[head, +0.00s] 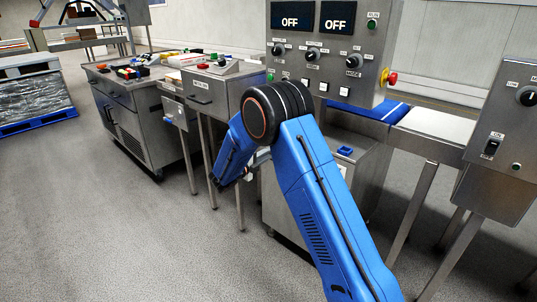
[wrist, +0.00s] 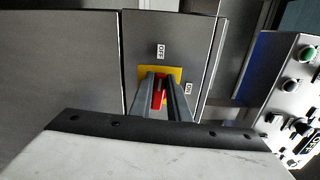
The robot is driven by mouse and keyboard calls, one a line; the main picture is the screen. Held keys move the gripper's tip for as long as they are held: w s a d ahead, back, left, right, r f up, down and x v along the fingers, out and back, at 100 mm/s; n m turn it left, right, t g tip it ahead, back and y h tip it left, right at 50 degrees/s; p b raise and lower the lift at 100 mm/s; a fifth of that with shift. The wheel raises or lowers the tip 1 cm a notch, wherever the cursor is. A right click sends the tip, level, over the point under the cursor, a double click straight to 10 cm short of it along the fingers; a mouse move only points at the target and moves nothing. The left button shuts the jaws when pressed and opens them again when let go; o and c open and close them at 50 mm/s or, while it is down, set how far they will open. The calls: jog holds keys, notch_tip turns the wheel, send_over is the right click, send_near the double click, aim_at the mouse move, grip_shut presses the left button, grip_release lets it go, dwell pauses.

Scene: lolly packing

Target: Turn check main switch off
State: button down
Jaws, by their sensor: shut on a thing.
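In the wrist view the red switch handle (wrist: 158,96) sits on a yellow plate (wrist: 175,71) on a grey metal panel. An OFF label (wrist: 161,51) is above the plate and an ON label (wrist: 188,88) is to its right. My gripper (wrist: 161,88) is shut on the red handle, one finger on each side. The visible part of the handle runs roughly up and down in the picture, its upper end towards OFF. The fingers hide part of it. In the head view my blue arm hides the switch, and my gripper is mostly hidden.
A control cabinet (head: 333,60) with two displays reading OFF and a red knob stands behind my arm. Steel benches (head: 150,95) with small coloured items are at the left. Another switch box (head: 505,150) is at the right. Grey floor at the left is clear.

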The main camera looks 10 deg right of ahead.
jog(key=shift+a+f+n, duration=0.1)
jog(key=shift+f+n, duration=0.05)
jog(key=shift+n, duration=0.35)
jog(key=c, duration=1.7)
grip_release()
jog(key=v, duration=1.7)
jog(key=shift+s+a, duration=0.1)
jog(key=shift+a, duration=0.05)
